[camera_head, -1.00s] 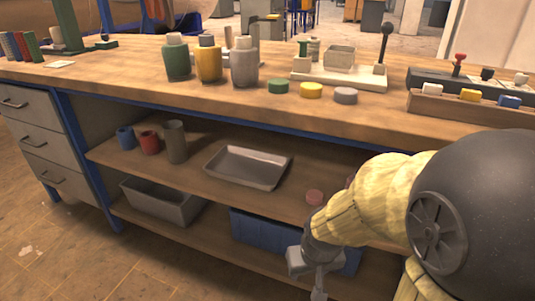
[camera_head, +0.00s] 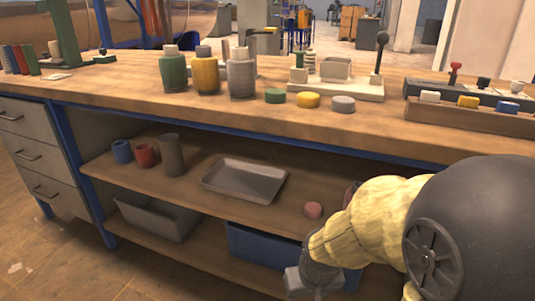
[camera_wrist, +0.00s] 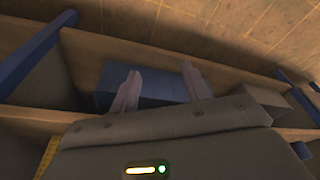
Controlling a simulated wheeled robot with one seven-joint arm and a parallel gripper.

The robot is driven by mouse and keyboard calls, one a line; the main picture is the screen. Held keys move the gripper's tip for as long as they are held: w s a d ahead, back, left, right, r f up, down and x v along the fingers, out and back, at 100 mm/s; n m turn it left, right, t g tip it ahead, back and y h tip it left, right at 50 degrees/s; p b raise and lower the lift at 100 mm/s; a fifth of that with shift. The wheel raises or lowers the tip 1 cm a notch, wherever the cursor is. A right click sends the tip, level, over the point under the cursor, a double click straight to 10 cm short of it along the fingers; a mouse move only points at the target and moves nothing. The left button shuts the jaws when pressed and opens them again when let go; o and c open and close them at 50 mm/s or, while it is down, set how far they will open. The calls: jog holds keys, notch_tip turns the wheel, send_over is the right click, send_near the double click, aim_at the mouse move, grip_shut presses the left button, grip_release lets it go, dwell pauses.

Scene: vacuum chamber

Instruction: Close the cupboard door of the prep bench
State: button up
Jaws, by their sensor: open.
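The prep bench (camera_head: 260,115) has a wooden top, blue frame and open shelves, and spans the head view. No cupboard door can be made out in either view; my arm hides the bench's lower right part. My gripper is low in front of the shelves, its fingers cut off by the bottom edge of the head view. In the wrist view my gripper (camera_wrist: 160,88) is open, its two fingers apart with nothing held. The blue bin (camera_wrist: 150,88) on the lower shelf shows behind and between the fingers; it also shows in the head view (camera_head: 262,246).
Grey drawers (camera_head: 36,155) at the left are shut. A grey bin (camera_head: 157,217) stands on the lower shelf. Bottles (camera_head: 206,74) stand on top. Floor at the front left is clear.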

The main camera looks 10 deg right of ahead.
jog(key=shift+r, duration=0.15)
jog(key=c, duration=0.3)
jog(key=shift+r+p, duration=0.4)
jog(key=shift+p, duration=0.15)
jog(key=c, duration=0.4)
jog(key=w+p+v, duration=0.1)
jog(key=p+v, duration=0.4)
jog(key=w+p+v, duration=0.1)
jog(key=p+v, duration=0.4)
jog(key=w+p+v, duration=0.1)
jog(key=p+v, duration=0.4)
jog(key=p, duration=0.1)
jog(key=shift+w+r, duration=0.2)
jog(key=shift+r, duration=0.6)
grip_shut()
jog(key=shift+f, duration=0.1)
